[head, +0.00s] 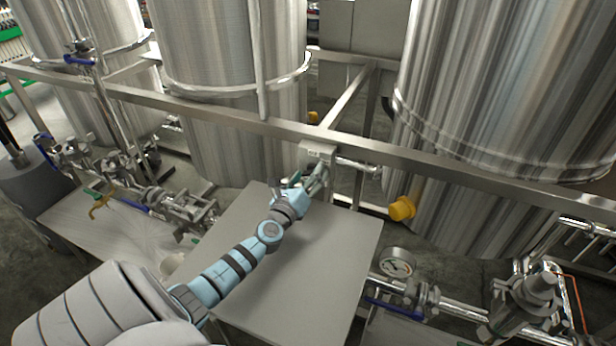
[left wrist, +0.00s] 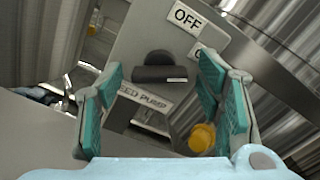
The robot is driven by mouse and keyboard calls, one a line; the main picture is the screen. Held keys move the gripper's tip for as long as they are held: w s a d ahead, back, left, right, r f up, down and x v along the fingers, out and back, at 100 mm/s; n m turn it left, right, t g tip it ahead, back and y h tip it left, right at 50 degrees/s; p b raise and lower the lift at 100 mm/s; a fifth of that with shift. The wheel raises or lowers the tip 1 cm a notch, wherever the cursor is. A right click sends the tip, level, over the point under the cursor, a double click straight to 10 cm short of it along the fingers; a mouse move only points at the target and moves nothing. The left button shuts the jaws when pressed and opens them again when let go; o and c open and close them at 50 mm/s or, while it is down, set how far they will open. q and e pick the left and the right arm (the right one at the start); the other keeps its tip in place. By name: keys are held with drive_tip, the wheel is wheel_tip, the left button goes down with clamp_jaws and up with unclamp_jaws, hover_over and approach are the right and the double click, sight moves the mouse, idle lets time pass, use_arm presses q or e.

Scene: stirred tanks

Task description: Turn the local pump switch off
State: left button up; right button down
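The pump switch box (head: 317,149) is a small grey box on the steel frame rail. In the left wrist view its grey plate carries a black rotary knob (left wrist: 158,70) with a bar-shaped grip and a small pale mark near the bar's right end. An OFF label (left wrist: 187,18) lies up and right of the knob. A second label is mostly hidden by a finger. A label ending in PUMP (left wrist: 146,97) lies below. My left gripper (head: 319,176) is at the box, its teal-padded fingers open on either side of the knob with gaps visible. My right gripper is out of view.
A bare grey panel (head: 310,270) lies under my left arm. Large steel tanks (head: 230,60) stand behind the frame rail (head: 220,118). A yellow cap (head: 402,208) sits right of the box. A pressure gauge (head: 396,262) and pipework are at lower right.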

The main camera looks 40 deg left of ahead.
use_arm(q)
drive_tip(key=c, duration=1)
drive_tip(key=shift+n, duration=0.3)
drive_tip(key=n+b, duration=0.2)
drive_tip(key=n, duration=0.3)
drive_tip(key=shift+f+n+b, duration=0.1)
drive_tip(key=shift+n+b, duration=0.2)
drive_tip(key=n+b, duration=0.2)
drive_tip(key=n, duration=0.3)
drive_tip(key=shift+n, duration=0.3)
drive_tip(key=o, duration=1.2)
